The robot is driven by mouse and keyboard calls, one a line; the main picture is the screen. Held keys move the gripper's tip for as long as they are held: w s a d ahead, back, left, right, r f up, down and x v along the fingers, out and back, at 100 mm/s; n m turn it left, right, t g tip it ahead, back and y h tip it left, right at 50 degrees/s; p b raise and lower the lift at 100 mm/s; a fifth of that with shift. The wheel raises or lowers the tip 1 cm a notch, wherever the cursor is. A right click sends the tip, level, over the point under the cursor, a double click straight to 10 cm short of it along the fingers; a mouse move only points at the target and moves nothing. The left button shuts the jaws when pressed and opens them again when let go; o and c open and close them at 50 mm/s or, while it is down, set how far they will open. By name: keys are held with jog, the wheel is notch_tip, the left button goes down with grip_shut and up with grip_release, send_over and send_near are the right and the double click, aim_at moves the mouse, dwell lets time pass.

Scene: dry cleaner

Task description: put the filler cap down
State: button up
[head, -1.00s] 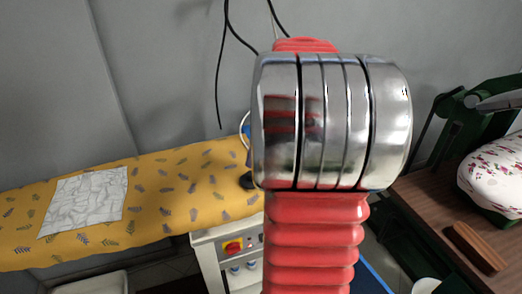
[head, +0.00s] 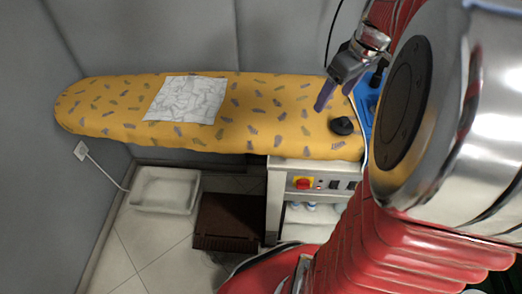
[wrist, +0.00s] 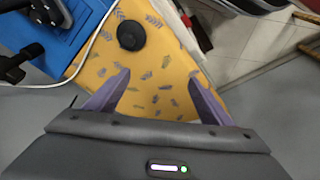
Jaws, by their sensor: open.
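The filler cap (head: 342,126) is a black, round, knobbed piece. It sits on the yellow patterned ironing board (head: 285,118), near its right end. In the wrist view the cap (wrist: 131,35) lies beyond my fingertips, apart from them. My gripper (head: 323,100) has purple fingers and shows over the board, up and left of the cap in the head view. In the wrist view my gripper (wrist: 158,77) is open, with nothing between its fingers.
A white patterned cloth (head: 187,98) lies on the board's left half. A blue surface (head: 366,100) with dark fittings adjoins the right end; a white cable (wrist: 95,45) crosses there. Below stand a white control unit (head: 280,190) and a pale tray (head: 165,190). My arm hides the right side.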

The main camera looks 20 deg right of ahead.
jog(key=s+a+m+t, duration=0.1)
jog(key=s+a, duration=0.4)
jog(key=a, duration=0.8)
jog(key=s+a+m+t, duration=0.1)
jog(key=s+a, duration=0.3)
jog(key=a, duration=0.9)
jog(key=shift+s+m+t, duration=0.3)
jog(key=shift+s, duration=0.1)
jog(key=shift+c, duration=0.4)
